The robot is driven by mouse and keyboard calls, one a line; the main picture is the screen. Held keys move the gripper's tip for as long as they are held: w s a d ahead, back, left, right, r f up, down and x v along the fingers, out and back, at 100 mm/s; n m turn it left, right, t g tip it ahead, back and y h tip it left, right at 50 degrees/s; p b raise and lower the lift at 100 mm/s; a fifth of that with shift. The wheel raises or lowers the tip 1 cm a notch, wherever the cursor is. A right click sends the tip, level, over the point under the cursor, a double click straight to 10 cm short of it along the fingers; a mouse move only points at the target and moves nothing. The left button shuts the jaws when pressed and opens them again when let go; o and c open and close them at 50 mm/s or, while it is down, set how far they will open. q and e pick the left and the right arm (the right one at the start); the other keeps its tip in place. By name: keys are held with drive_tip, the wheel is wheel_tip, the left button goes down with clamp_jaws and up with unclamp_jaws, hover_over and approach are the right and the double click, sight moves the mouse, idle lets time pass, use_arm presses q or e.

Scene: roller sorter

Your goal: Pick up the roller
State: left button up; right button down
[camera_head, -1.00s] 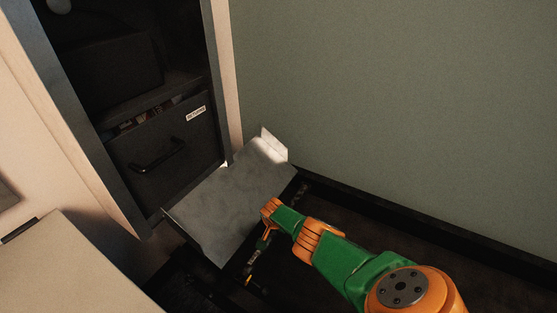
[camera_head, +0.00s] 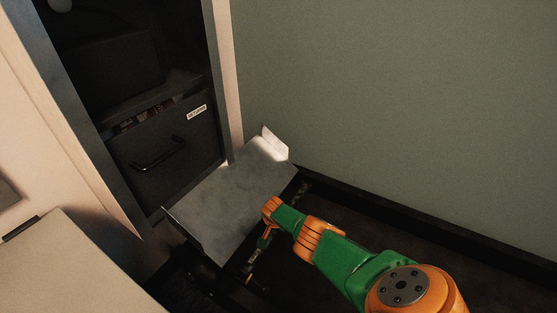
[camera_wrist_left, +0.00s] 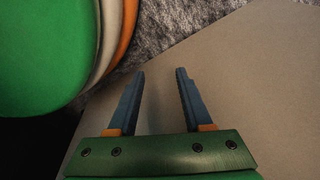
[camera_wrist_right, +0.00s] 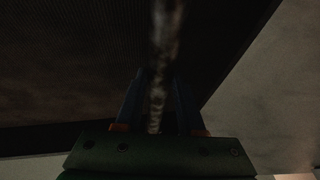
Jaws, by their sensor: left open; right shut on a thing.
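In the right wrist view the roller (camera_wrist_right: 166,45) is a thin, mottled grey-brown rod running away from the camera. My right gripper (camera_wrist_right: 160,85) is shut on it, with a dark blue finger on each side. That view is very dark. In the head view my green and orange right arm reaches in from the lower right; its fingers are hard to make out in the dark, beside a grey metal plate (camera_head: 235,205). In the left wrist view my left gripper (camera_wrist_left: 160,72) is open and empty, over a flat tan surface (camera_wrist_left: 250,90).
A dark cabinet with a handled drawer (camera_head: 165,150) stands at the left in the head view. A green wall (camera_head: 400,90) rises behind the dark trough (camera_head: 440,240). A pale box-like surface (camera_head: 60,265) fills the lower left.

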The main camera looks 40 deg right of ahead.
drive_tip(key=shift+r, duration=0.3)
wheel_tip(320, 180, up, 6)
drive_tip(key=p, duration=0.6)
use_arm(q)
drive_tip(key=s+r+p, duration=0.6)
drive_tip(key=r+p, duration=0.1)
drive_tip(key=r, duration=0.4)
drive_tip(key=shift+s+d+r+g+p, duration=0.15)
drive_tip(key=shift+s+g+p, duration=0.1)
drive_tip(key=shift+g+p, duration=0.15)
use_arm(e)
wheel_tip(320, 180, up, 8)
drive_tip(key=shift+f, duration=0.1)
